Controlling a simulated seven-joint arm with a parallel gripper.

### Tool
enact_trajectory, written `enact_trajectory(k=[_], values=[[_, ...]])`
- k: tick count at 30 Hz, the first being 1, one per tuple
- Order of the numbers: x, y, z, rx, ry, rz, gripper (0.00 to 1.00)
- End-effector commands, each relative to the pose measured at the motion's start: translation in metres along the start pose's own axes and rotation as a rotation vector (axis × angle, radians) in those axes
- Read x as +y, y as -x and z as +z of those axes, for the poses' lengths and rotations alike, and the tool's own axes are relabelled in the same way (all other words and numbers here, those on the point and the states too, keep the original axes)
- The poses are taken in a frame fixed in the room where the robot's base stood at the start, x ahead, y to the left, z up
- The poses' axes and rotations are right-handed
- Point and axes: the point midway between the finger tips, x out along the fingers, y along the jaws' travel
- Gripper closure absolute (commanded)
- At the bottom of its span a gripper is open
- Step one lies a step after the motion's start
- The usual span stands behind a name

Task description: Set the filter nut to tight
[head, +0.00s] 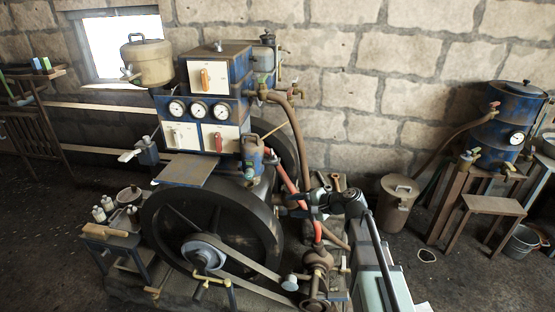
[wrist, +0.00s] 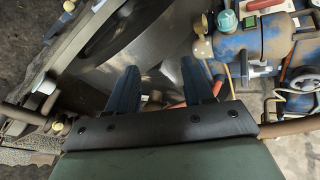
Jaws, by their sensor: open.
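My gripper (wrist: 160,88) is open in the wrist view, its two blue fingers apart with nothing between them. Dark metal of the engine lies beyond the fingertips. In the head view my arm's dark wrist end is right of the large flywheel (head: 160,235), and the fingers are hard to make out there. A blue canister with a pipe (head: 252,158), which may be the filter, stands on the engine above the flywheel. I cannot pick out the filter nut for certain in either view, nor tell its setting.
Red and brown pipes (head: 285,175) run down beside my arm. The blue panel box with gauges (head: 199,110) stands above the engine. A drive belt (head: 250,268) runs low at the front. A lidded brown can (head: 397,205) and a wooden stool (head: 492,205) stand to the right.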

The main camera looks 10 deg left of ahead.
Motion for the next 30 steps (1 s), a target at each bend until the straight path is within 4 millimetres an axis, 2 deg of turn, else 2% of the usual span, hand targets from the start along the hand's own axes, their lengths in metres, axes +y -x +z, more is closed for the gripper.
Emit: enact_trajectory(k=[1, 3, 9, 12, 15, 21, 26, 30], values=[[-0.011, 0.005, 0.007, 0.007, -0.112, -0.082, 0.49], [-0.032, 0.011, 0.009, 0.008, -0.289, -0.204, 0.49], [-0.076, 0.032, -0.005, -0.043, -0.797, -0.484, 0.49], [-0.087, 0.04, -0.017, -0.077, -1.011, -0.571, 0.49], [-0.09, 0.043, -0.025, -0.099, -1.167, -0.614, 0.49], [-0.09, 0.044, -0.03, -0.134, -1.334, -0.631, 0.49], [-0.093, 0.04, -0.031, -0.146, -1.366, -0.629, 0.49], [-0.101, 0.027, -0.036, -0.146, -1.366, -0.628, 0.49]])
